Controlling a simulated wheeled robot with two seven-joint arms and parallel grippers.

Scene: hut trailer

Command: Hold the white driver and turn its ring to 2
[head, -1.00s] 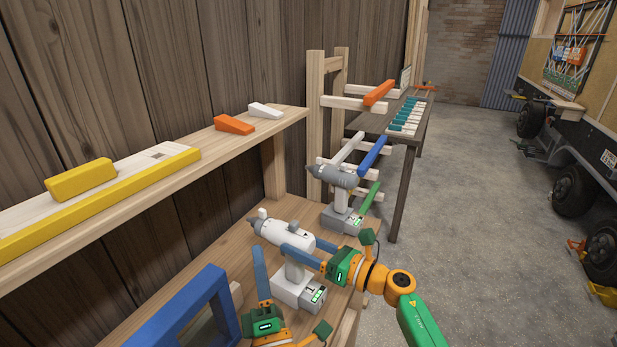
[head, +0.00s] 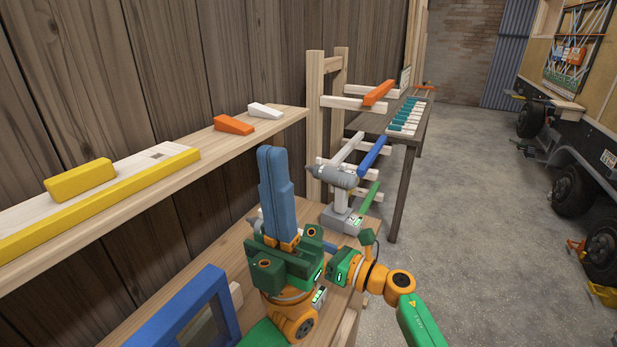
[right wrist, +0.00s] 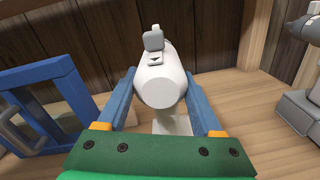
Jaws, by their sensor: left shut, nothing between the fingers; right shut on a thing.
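The white driver (right wrist: 158,85) stands upright on the bench; its rear end faces me in the right wrist view. A pale tab (right wrist: 153,40) rises at its top, just beyond a small dark arrow mark; no ring number is legible. My right gripper (right wrist: 163,78) has its blue fingers on both sides of the driver's body, shut on it. My left gripper (head: 270,155) is shut and empty, its blue fingers pointing up. In the head view it stands in front of the driver and hides most of it, including the ring.
A grey driver (head: 338,178) stands farther back on the bench (head: 185,300). A blue frame (head: 213,290) stands at the near left. The wall shelf (head: 215,148) holds yellow, orange and white blocks. A rack with coloured bars (head: 372,153) is behind. Open floor lies to the right.

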